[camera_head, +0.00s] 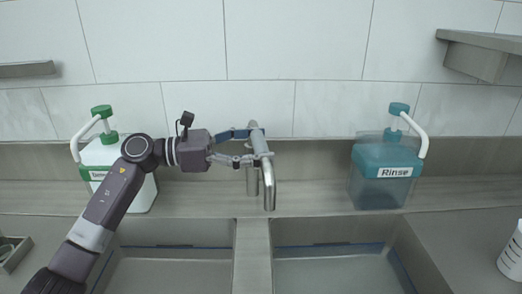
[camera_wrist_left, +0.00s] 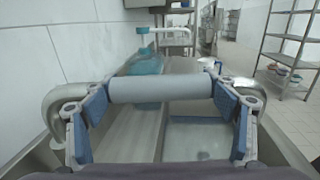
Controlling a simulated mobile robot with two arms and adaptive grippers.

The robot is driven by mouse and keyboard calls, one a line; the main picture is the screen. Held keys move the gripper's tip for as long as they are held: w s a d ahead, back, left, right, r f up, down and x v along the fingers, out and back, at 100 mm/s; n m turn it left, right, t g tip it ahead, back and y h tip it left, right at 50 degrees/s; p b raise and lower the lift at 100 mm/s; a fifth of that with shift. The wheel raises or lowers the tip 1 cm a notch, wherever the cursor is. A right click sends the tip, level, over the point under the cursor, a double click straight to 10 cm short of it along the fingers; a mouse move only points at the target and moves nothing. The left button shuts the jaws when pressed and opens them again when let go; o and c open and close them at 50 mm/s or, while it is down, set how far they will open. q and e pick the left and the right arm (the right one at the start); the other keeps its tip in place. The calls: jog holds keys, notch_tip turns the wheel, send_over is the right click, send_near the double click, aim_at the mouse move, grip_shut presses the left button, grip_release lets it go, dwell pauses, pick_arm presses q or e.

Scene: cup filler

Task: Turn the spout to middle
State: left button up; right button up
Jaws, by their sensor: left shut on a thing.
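The metal spout (camera_head: 269,187) stands behind the two sinks and points towards me, its mouth bending down. Its mouth appears near the right edge of the divider (camera_head: 253,250) between the sinks. My left gripper (camera_head: 253,147) reaches in from the left and is shut on the upper part of the spout. In the left wrist view the spout's level pipe (camera_wrist_left: 160,88) runs across between the blue-padded fingers. The exact finger contact is partly hidden. My right gripper is not in view.
A green-capped white bottle (camera_head: 140,195) stands left, partly behind my arm. A teal rinse bottle (camera_head: 382,172) stands right on the ledge. A labelled white container (camera_head: 512,255) is at the right edge.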

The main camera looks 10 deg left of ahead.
pick_arm(q)
jog(key=shift+a+f, duration=0.1)
dwell(0.3)
jog(key=o, duration=1.7)
jog(key=v, duration=0.7)
jog(key=shift+s+a, duration=0.1)
jog(key=shift+a, duration=0.15)
jog(key=shift+c, duration=0.5)
